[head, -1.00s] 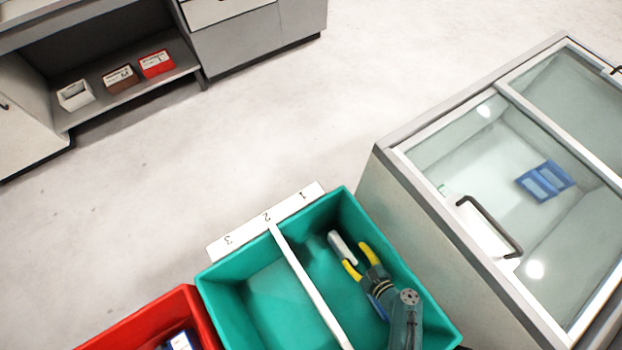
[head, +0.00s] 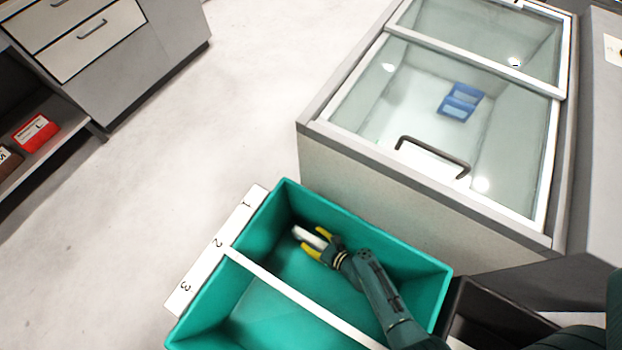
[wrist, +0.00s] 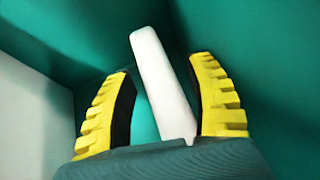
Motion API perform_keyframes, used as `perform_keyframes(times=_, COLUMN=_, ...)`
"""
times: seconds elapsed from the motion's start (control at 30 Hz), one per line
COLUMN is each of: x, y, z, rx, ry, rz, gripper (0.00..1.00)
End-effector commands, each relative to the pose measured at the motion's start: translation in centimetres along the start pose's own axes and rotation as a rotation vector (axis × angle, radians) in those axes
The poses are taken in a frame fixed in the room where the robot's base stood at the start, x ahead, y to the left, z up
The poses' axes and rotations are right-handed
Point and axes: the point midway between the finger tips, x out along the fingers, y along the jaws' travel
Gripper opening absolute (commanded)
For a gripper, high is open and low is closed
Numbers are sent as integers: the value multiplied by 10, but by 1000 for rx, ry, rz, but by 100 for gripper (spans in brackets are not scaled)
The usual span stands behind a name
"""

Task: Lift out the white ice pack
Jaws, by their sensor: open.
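The white ice pack (head: 309,238) is a slim block in the compartment beside label 1 of the green crate (head: 433,268), near its far left corner. My gripper (head: 316,243) reaches down into that compartment with its yellow fingers open. In the wrist view the ice pack (wrist: 161,82) stands on edge or tilted between the two spread fingers (wrist: 163,85).
A white divider (head: 292,294) splits the crate; the other compartment looks empty. A label strip (head: 217,250) runs along the crate's left edge. A glass-topped chest freezer (head: 345,150) stands close behind, with blue packs (head: 460,101) inside. Open floor lies left.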

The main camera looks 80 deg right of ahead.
Motion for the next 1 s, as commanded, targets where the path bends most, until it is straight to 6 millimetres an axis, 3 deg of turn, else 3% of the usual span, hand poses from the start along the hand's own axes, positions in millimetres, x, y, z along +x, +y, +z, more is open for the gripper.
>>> perform_keyframes(times=0.07, x=9, y=1, z=-2, rx=-1, ry=0, rz=2, gripper=55)
perform_keyframes(times=0.3, x=9, y=0, z=0, rx=1, ry=1, rz=0, gripper=56)
perform_keyframes(times=0.6, x=9, y=0, z=0, rx=0, ry=0, rz=0, gripper=0)
perform_keyframes(times=1.0, x=9, y=0, z=1, rx=0, ry=-1, rz=0, gripper=0)
